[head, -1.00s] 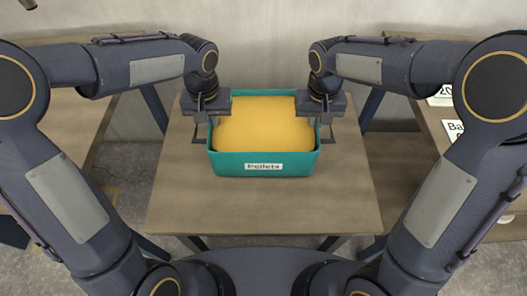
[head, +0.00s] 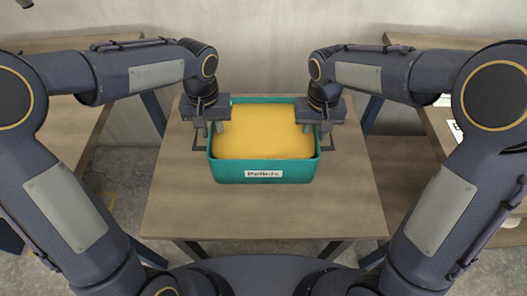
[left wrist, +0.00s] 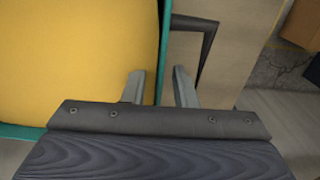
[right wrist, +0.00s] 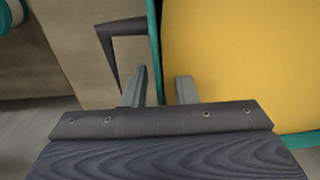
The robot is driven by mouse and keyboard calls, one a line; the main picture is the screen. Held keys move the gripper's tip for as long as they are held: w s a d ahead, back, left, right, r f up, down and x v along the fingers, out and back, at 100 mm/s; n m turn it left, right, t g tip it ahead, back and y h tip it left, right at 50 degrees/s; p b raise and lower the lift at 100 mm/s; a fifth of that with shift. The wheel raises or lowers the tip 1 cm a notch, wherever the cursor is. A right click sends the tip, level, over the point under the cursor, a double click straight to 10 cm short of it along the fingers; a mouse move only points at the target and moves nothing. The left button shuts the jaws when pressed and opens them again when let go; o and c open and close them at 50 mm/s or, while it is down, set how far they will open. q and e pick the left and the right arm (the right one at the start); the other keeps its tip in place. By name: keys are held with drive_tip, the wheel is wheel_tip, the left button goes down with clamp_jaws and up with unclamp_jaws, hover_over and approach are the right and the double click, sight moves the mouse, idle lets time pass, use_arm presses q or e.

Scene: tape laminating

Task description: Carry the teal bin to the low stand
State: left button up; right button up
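The teal bin (head: 225,172), labelled "Pellets" and filled with yellow material, stands upright on a small wooden table (head: 265,215). Dark bracket handles stick out from its left side (left wrist: 208,40) and right side (right wrist: 108,45). My left gripper (left wrist: 160,88) is at the bin's left wall, one finger inside and one outside, with gaps beside the wall. My right gripper (right wrist: 161,90) straddles the right wall in the same way. Both look open. I cannot tell for sure which thing is the low stand.
Side tables stand at the left (head: 60,120) and right (head: 425,125), apart from the middle table. A low brown surface (head: 398,175) shows between the middle and right tables. The middle table is clear in front of the bin.

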use_arm(q)
wheel_tip(320, 180, up, 11)
drive_tip(key=shift+r, duration=0.1)
use_arm(e)
drive_tip(key=shift+r, duration=0.1)
wheel_tip(320, 180, up, 12)
drive_tip(key=shift+f, duration=0.1)
idle(0.3)
idle(0.4)
